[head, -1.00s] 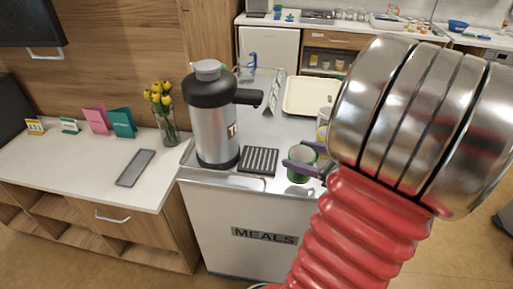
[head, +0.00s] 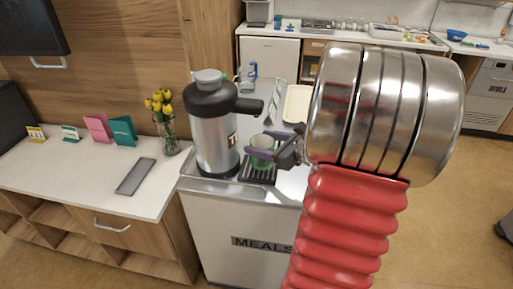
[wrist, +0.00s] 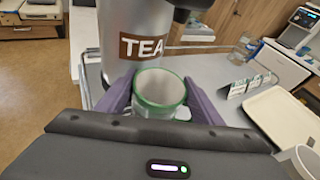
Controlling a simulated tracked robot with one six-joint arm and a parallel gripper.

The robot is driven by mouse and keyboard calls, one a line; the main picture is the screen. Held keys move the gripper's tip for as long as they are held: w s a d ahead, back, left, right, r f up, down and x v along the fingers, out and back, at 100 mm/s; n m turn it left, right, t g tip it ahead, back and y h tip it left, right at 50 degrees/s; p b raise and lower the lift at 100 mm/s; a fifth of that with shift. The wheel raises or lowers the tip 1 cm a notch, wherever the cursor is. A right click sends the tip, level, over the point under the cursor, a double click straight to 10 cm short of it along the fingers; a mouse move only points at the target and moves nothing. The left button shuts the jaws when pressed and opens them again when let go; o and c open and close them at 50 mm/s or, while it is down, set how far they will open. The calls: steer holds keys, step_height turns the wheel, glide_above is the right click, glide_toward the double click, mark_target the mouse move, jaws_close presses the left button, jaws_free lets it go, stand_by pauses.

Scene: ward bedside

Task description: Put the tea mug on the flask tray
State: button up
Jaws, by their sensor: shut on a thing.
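The tea mug (head: 262,152), green and white, is held between the purple fingers of my gripper (head: 264,144). It also shows in the wrist view (wrist: 158,92), upright with its open top visible and a finger on each side. The flask tray (head: 259,176) is the dark slatted drip tray at the foot of the steel flask (head: 213,140). In the head view the mug is over this tray and overlaps it. I cannot tell whether its base touches the slats. In the wrist view the flask, labelled TEA, stands just beyond the mug.
The flask stands on a steel trolley (head: 240,228) marked MEALS. A cream tray (wrist: 283,122) and a folded card (wrist: 243,86) lie further back on the trolley. A vase of yellow flowers (head: 165,125) stands on the counter at left.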

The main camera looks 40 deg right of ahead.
steer(key=shift+w, duration=0.9)
steer(key=shift+w+a, duration=0.1)
steer(key=shift+w, duration=0.1)
steer(key=shift+w+f, duration=0.15)
steer(key=shift+w, duration=0.1)
steer(key=shift+f, duration=1.55)
steer(key=o, duration=1.3)
steer(key=shift+f, duration=0.1)
steer(key=shift+c, duration=0.2)
